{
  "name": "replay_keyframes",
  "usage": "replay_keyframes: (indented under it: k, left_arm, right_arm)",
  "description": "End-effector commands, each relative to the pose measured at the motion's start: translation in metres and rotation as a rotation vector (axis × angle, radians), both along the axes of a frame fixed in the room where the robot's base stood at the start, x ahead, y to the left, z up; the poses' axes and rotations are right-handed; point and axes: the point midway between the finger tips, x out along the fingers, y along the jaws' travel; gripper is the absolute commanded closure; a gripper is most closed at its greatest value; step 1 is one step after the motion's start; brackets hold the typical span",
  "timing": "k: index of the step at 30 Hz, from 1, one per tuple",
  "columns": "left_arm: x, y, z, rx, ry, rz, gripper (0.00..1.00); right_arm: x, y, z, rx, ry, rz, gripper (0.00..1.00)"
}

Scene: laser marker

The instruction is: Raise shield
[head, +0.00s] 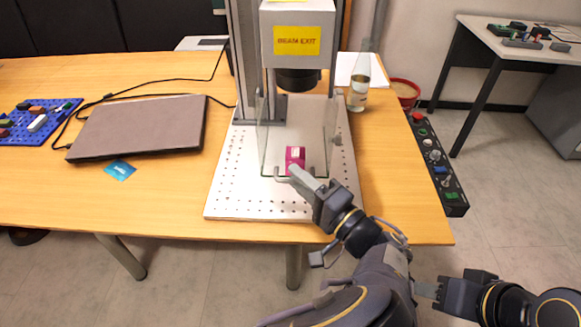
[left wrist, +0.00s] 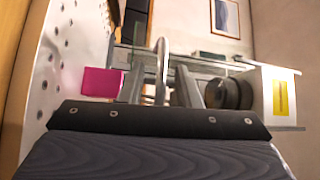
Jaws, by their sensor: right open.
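The shield (head: 267,140) is a clear panel in front of the laser marker, its lower edge close to the perforated base plate (head: 235,195). A grey bar handle (head: 279,172) sits low on its front; the handle also shows in the left wrist view (left wrist: 161,65). My left gripper (head: 295,172) is at the handle. In the left wrist view its fingers (left wrist: 160,82) stand apart on both sides of the bar, with gaps visible. A magenta block (head: 295,154) is behind the shield. My right gripper (head: 426,289) is open and empty, below and right of the table.
The marker head (head: 297,35) with its "BEAM EXIT" label hangs above the shield. A bottle (head: 358,88) stands to the right, and a control panel (head: 437,165) runs along the table's right edge. A closed laptop (head: 140,127) lies to the left.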

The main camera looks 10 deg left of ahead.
Motion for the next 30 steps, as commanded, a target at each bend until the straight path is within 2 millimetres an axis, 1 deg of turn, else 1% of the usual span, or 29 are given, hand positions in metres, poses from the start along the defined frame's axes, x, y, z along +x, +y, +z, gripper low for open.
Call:
replay_keyframes:
  k: [8,15,25,28,30]
  left_arm:
    - [-0.001,0.001,0.0,-0.001,0.001,-0.001,0.7]
    - [-0.001,0.001,0.0,-0.001,0.001,-0.001,1.0]
    - [-0.001,0.001,0.002,-0.001,0.001,-0.001,1.0]
    - [-0.001,0.001,0.01,-0.001,0.0,-0.001,1.0]
    - [0.0,0.001,0.021,-0.001,0.0,-0.001,1.0]
  right_arm:
    - [0.0,0.0,0.0,0.0,0.0,0.0,0.56]
    - [0.0,0.0,0.0,0.0,0.0,0.0,0.56]
    - [0.0,0.0,0.001,0.0,0.0,0.0,0.56]
    - [0.0,0.0,0.008,0.0,0.0,0.0,0.56]
    - [0.0,0.0,0.016,0.0,0.0,0.0,0.56]
